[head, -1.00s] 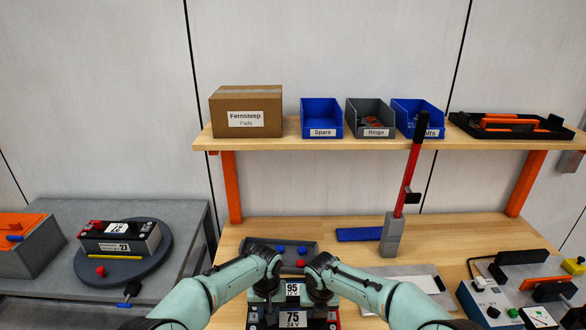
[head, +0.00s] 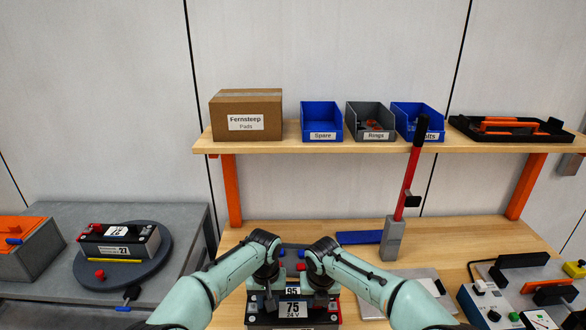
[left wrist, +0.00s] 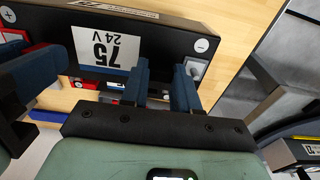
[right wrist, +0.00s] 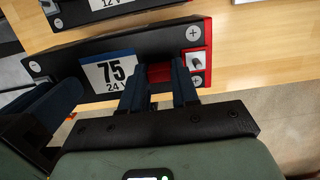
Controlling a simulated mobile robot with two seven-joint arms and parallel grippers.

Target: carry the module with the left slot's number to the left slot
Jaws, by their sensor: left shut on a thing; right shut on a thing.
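A black module labelled 75, 24 V (head: 292,310) is at the bottom centre of the head view, between my arms. My left gripper (head: 270,302) is shut on its left part and my right gripper (head: 319,300) on its right part. The label 75 also shows in the left wrist view (left wrist: 103,48) and the right wrist view (right wrist: 110,72). A module labelled 95 (head: 292,291) sits just behind it, mostly hidden by module 75 and my arms. A third module, labelled 27 (head: 119,243), lies on the turntable at left. I cannot make out the left slot.
The dark round turntable (head: 158,268) stands on a grey bench, beside a grey bin (head: 30,255). A red-handled lever (head: 410,180) rises right of centre. A control box (head: 500,305) is at lower right. A shelf (head: 370,146) with bins runs above the wooden bench.

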